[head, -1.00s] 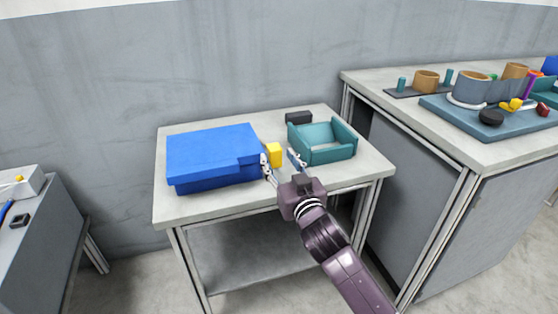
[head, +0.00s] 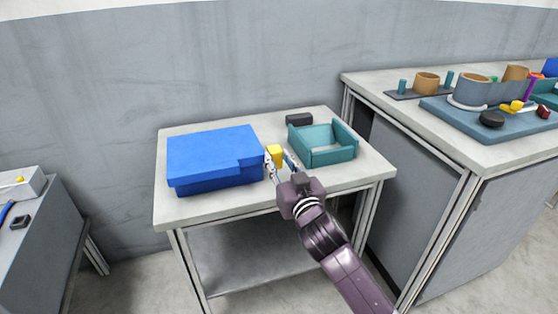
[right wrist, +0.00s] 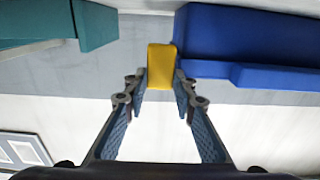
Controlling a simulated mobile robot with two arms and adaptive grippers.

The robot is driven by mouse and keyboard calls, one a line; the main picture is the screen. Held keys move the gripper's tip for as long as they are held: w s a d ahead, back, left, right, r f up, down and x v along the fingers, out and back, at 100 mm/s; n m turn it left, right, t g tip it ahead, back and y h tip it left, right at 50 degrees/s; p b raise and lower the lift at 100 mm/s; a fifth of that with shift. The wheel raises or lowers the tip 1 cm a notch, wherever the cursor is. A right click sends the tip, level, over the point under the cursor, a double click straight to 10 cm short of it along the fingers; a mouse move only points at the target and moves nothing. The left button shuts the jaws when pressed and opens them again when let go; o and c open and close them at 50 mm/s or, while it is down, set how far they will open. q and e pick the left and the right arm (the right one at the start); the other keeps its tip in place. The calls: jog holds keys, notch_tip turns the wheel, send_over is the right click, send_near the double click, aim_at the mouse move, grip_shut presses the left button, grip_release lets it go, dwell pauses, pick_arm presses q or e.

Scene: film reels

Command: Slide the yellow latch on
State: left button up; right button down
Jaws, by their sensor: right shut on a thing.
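The yellow latch (head: 274,151) is a small block beside the right end of the blue case (head: 212,158) on the small table. In the right wrist view the yellow latch (right wrist: 161,67) sits between the fingertips, next to the blue case (right wrist: 240,45). My right gripper (head: 280,162) is shut on the yellow latch, a finger on each side; it also shows in the right wrist view (right wrist: 160,84). The fingers hide part of the latch's lower sides in the head view. My left gripper is not in view.
A teal open tray (head: 347,153) stands just right of the latch, with a dark block (head: 299,119) behind it. The table (head: 240,204) is clear along its front edge. A larger bench (head: 480,152) with film parts stands at the right, a grey cabinet (head: 52,220) at the left.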

aim_at(261, 156)
jog(key=shift+s+a, duration=0.3)
jog(key=shift+a, duration=0.6)
jog(key=shift+s+a, duration=0.25)
jog(key=shift+a, duration=0.65)
jog(key=c, duration=1.6)
grip_release()
jog(key=v, duration=1.2)
